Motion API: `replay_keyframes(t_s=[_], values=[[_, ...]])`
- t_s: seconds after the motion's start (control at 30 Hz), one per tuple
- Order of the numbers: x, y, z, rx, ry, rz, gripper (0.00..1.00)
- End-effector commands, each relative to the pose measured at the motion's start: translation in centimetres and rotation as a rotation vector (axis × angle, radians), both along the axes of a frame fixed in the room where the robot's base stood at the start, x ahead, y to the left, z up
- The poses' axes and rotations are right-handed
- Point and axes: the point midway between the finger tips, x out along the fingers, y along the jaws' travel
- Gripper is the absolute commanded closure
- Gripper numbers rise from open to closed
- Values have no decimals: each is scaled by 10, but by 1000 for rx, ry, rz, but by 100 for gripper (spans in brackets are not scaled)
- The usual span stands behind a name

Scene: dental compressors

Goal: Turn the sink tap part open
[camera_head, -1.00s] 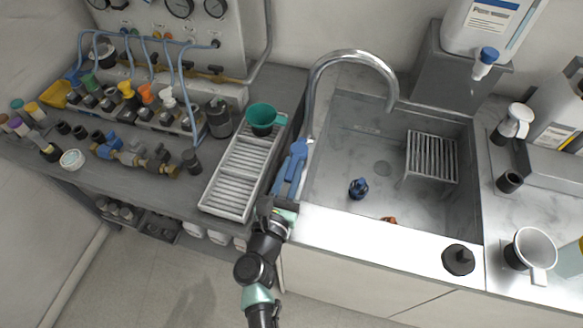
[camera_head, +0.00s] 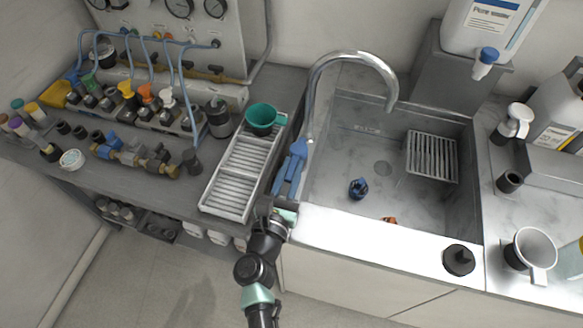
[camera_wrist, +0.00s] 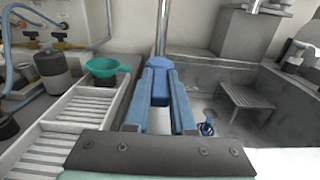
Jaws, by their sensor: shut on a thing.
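The sink tap is a tall grey metal gooseneck (camera_head: 352,56) at the back left of the sink, curving over the basin (camera_head: 340,190). Its upright pipe also shows in the wrist view (camera_wrist: 162,28). My gripper (camera_head: 297,152) is at the foot of the tap, its blue fingers pointing to the back. In the wrist view, the fingers (camera_wrist: 160,72) close on a blue part, the tap handle (camera_wrist: 160,62), in front of the pipe. The fingertips hide part of the handle, and I cannot tell its exact angle.
A small slatted stand (camera_head: 432,157) and a blue item (camera_head: 358,188) are in the basin.

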Motion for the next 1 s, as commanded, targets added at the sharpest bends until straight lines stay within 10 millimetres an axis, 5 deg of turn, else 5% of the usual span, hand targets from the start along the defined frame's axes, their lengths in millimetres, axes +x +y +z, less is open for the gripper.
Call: replay_keyframes(t_s=[0.47, 1.0], values=[[-1, -2, -3, 1, 1, 29, 100], [-2, -20, -6, -1, -3, 296, 100]])
